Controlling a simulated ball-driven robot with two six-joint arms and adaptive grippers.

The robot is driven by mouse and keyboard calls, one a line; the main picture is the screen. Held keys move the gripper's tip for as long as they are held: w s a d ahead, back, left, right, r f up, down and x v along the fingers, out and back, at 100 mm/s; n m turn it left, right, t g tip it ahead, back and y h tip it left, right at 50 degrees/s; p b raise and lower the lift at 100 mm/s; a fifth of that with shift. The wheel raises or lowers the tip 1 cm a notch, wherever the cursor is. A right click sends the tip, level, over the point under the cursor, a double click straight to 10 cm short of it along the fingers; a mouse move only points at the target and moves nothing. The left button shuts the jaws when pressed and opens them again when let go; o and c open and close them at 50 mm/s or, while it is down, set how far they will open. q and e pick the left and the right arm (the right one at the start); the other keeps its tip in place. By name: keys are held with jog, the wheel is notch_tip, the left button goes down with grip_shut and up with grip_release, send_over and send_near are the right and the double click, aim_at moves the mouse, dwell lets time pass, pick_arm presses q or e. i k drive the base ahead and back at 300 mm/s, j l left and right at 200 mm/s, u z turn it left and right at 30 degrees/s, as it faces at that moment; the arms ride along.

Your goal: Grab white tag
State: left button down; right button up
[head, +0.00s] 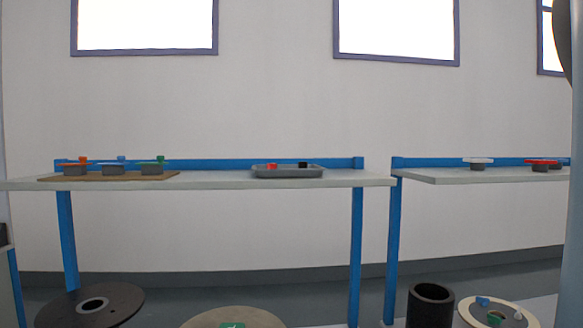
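A flat white piece (478,160), which looks like the white tag, sits on top of a small dark grey round holder (478,167). It is on the right table (450,176), near its back edge and left of a similar red piece. It looks small and far away, so its exact shape is hard to tell. Neither of my grippers shows in the head view.
Red pieces (541,161) stand right of the white one. The left table (220,181) carries a brown board (55,178) with orange, blue and green pieces, and a grey tray (288,174). Spools (120,300) and a black cylinder (430,308) stand in front.

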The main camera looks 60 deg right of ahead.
aim_at(476, 164)
jog(key=z, duration=2.85)
jog(key=u, duration=0.85)
jog(key=l+u, duration=0.95)
jog(key=k+l+u, duration=0.15)
jog(key=l+u, duration=0.35)
